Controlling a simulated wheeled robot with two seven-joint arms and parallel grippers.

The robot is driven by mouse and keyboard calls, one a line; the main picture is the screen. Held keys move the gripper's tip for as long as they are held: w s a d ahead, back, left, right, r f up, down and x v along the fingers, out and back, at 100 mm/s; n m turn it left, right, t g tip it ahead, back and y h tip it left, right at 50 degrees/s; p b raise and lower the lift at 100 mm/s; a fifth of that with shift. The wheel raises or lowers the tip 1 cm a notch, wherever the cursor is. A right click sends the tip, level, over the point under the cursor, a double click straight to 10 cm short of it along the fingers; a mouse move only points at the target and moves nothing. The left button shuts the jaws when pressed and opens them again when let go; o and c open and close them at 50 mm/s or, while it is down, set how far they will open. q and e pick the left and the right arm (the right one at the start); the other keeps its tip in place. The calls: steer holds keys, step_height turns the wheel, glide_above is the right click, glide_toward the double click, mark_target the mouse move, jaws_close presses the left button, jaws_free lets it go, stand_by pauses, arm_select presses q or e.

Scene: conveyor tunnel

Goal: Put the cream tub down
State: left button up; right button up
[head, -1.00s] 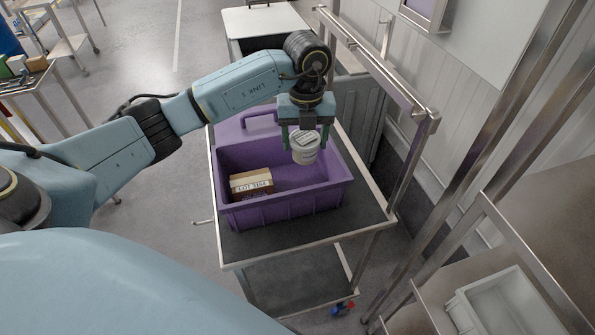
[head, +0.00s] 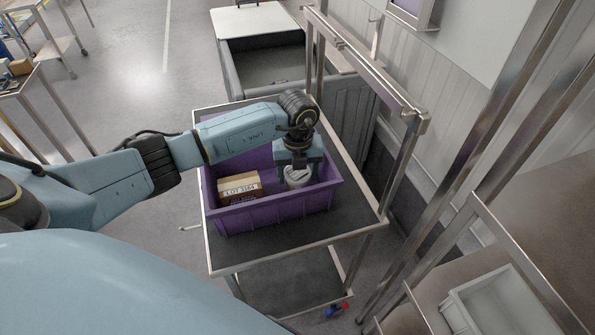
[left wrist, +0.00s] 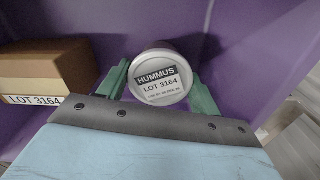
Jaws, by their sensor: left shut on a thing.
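The cream tub (head: 297,178), with a white lid labelled HUMMUS LOT 3164, is inside the purple crate (head: 270,207), near its right side. In the left wrist view the tub (left wrist: 160,78) shows lid-on between two green fingers. My left gripper (head: 298,172) is shut on it, reaching down into the crate from above. The tub's lower part is hidden, so I cannot tell whether it touches the crate floor. My right gripper is not in view.
A cardboard box (head: 239,187) marked LOT 3164 sits in the crate left of the tub. The crate stands on a metal cart (head: 300,238) with a tall frame at right. A grey bin (head: 265,62) is behind. A pale tray (head: 495,305) is at lower right.

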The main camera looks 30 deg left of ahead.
mark_target(298, 172)
arm_select(q)
steer(key=shift+f, duration=0.1)
steer(key=o, duration=1.1)
step_height(298, 172, up, 12)
steer(key=shift+r, duration=0.2)
